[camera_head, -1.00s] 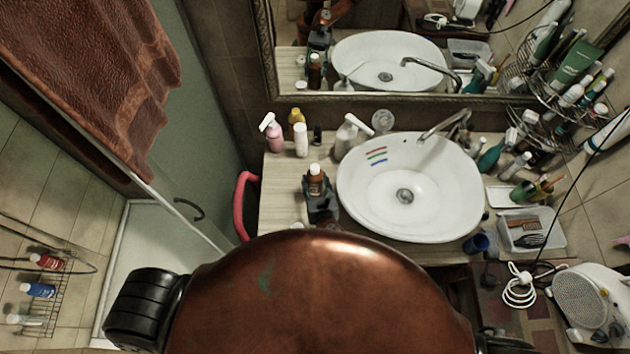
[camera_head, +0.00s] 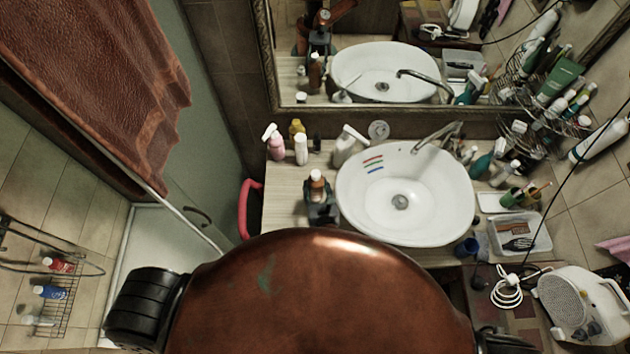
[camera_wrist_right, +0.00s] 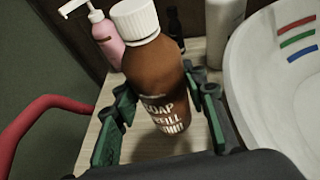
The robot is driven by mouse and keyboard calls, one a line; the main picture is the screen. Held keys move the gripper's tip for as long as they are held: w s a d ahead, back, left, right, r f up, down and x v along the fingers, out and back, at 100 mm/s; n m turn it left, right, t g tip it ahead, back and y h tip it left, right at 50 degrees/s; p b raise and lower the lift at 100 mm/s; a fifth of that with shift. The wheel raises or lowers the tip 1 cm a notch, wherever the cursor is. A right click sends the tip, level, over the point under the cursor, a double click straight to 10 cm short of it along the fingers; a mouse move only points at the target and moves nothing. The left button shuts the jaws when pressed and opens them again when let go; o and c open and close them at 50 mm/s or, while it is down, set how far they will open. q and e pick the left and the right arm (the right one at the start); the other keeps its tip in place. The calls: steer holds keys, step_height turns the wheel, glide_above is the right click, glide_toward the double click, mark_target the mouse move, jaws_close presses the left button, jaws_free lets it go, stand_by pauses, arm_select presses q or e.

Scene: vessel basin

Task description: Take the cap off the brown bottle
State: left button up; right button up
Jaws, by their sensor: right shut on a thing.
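The brown bottle (camera_head: 316,188) stands upright on the counter just left of the white sink. It also shows in the right wrist view (camera_wrist_right: 155,75), with pale lettering on its front. Its white ribbed cap (camera_wrist_right: 134,17) sits on its neck and shows small in the head view (camera_head: 316,174). My right gripper (camera_head: 320,210) is around the bottle's body below the cap. In the right wrist view its green-padded fingers (camera_wrist_right: 160,112) lie on both sides of the bottle. My left gripper is not in view.
The sink (camera_head: 360,215) is close to the right of the bottle. A pink pump bottle (camera_head: 275,145), a white bottle (camera_head: 301,150) and a white pump bottle (camera_head: 345,147) stand behind. A red curved handle (camera_head: 246,205) is at the counter's left edge.

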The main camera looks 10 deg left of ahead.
steer(key=s+r+p, duration=0.1)
steer(key=r+p, duration=0.1)
steer(key=s+d+r+p, duration=0.1)
steer(key=s+r+p, duration=0.1)
steer(key=shift+d+r+p, duration=0.1)
steer(key=shift+r+p, duration=0.15)
steer(key=shift+p, duration=0.05)
steer(key=p, duration=0.1)
glide_toward(317, 187)
steer(key=shift+s+d+r, duration=0.1)
steer(key=shift+s+d, duration=0.2)
steer(key=shift+s, duration=0.1)
steer(key=o, duration=0.7)
jaws_close()
